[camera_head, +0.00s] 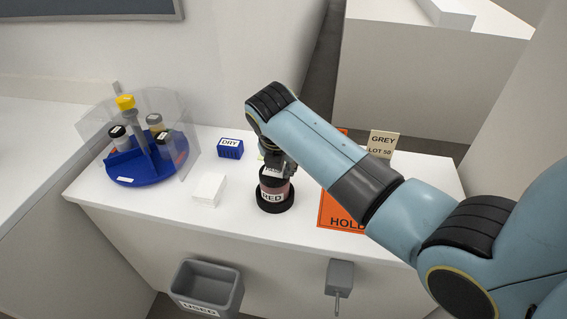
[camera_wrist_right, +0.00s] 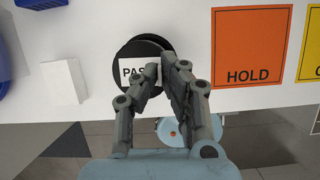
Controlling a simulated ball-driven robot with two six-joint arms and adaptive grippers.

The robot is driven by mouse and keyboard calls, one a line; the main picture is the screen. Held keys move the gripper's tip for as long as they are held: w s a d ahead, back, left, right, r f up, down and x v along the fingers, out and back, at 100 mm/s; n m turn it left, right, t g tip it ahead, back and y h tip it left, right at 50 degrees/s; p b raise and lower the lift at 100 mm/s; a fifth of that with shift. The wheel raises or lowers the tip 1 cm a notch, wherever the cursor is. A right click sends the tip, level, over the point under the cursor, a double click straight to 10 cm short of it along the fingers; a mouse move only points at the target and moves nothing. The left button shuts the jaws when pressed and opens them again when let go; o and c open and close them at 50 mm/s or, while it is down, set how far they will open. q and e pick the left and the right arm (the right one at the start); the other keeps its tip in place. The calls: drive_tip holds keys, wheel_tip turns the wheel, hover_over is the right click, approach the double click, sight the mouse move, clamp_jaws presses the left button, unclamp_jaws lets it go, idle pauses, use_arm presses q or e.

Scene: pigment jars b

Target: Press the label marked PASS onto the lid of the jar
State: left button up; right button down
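The jar (camera_head: 273,190), marked RED, stands upright in a dark round base on the white table. Its black lid (camera_wrist_right: 150,47) shows from above in the right wrist view. The white label marked PASS (camera_wrist_right: 133,70) lies over the lid in that view, and its right edge is between my right fingertips (camera_wrist_right: 159,75). In the head view my right gripper (camera_head: 273,168) is directly above the jar, with the label (camera_head: 272,171) at its tips. The fingers look closed on the label. I cannot tell whether the label touches the lid. My left gripper is not in view.
A blue carousel (camera_head: 146,173) with jars and a clear shield stands left. A grey USED bin (camera_head: 207,285) hangs in front.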

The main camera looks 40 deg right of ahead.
drive_tip(key=c, duration=1.4)
unclamp_jaws()
wheel_tip(320, 180, up, 3)
drive_tip(key=p, duration=0.2)
drive_tip(key=shift+p, duration=0.3)
drive_tip(key=shift+r, duration=1.5)
